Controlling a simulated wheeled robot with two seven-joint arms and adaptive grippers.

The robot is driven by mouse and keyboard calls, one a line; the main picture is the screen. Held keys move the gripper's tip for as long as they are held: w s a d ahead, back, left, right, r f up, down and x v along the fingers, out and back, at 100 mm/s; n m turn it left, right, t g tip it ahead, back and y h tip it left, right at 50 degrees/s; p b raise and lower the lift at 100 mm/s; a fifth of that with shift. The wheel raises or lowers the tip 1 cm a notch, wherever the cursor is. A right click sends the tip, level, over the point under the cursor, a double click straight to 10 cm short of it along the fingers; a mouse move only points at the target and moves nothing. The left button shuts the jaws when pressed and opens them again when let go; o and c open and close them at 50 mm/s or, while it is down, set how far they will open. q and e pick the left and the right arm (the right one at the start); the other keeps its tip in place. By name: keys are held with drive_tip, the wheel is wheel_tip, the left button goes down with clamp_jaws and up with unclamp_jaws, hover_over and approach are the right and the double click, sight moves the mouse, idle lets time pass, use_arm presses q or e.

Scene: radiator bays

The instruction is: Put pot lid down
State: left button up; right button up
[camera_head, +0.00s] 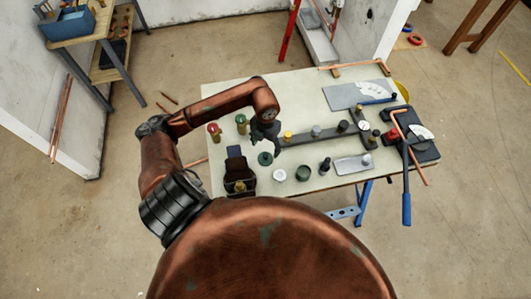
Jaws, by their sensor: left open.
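A small dark green round lid (265,158) lies on the pale workbench top (235,155), close to the gripper's tips. My left gripper (277,150) reaches in from the left and points down over the bench, beside the lid. It is open, and nothing shows between its fingers. I cannot tell whether a fingertip still touches the lid. A small pot with a white top (279,175) stands just in front, and a dark green round pot (303,173) stands to its right. My right gripper is out of view.
A dark caddy (239,175) stands at the bench's front left. A dark bar with knobs (320,134) runs behind the pots. A grey tray (353,163) and a blue-handled bender (406,200) are on the right.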

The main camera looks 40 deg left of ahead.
sight(265, 155)
use_arm(q)
drive_tip(key=shift+r, duration=2.25)
